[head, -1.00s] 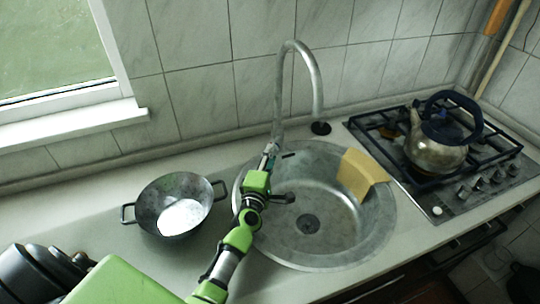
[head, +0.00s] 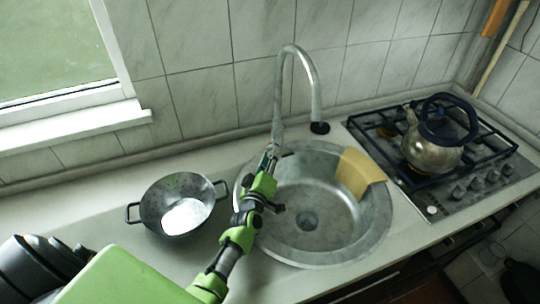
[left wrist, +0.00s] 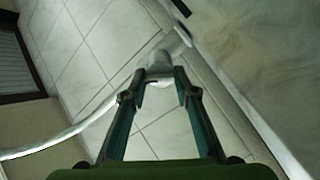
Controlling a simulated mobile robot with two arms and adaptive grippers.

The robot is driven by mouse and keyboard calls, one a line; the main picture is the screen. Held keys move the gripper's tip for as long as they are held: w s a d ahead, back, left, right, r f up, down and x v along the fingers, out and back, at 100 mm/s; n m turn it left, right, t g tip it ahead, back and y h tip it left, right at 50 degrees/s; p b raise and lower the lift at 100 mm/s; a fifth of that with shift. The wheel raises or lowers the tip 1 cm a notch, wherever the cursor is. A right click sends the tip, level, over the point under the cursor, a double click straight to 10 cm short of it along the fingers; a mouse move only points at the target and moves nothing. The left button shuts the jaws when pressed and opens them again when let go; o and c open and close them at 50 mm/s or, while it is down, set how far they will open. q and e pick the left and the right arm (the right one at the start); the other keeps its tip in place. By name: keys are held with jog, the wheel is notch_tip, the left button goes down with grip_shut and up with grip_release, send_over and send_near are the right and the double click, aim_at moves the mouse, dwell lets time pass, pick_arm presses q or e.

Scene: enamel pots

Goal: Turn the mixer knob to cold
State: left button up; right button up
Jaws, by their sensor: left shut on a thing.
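The mixer tap (head: 280,90) stands behind the round steel sink (head: 375,220), its tall spout curving over to the right. My left gripper (head: 271,154) reaches to the base of the tap, where the knob is. In the left wrist view my left gripper (left wrist: 160,84) has its two fingers on either side of the pale tap body (left wrist: 159,64) and is shut on it at the fingertips. The knob itself is mostly hidden by the fingers, so its turn cannot be read. My right gripper is not in view.
A grey two-handled pot (head: 180,204) stands on the counter left of the sink. A yellow cloth or sponge (head: 358,172) hangs on the sink's right rim. A kettle (head: 432,150) stands on the gas hob (head: 450,195) at the right. A tiled wall is close behind the tap.

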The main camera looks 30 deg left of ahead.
pick_arm(q)
jog(key=shift+m, duration=0.3)
jog(key=o, duration=1.1)
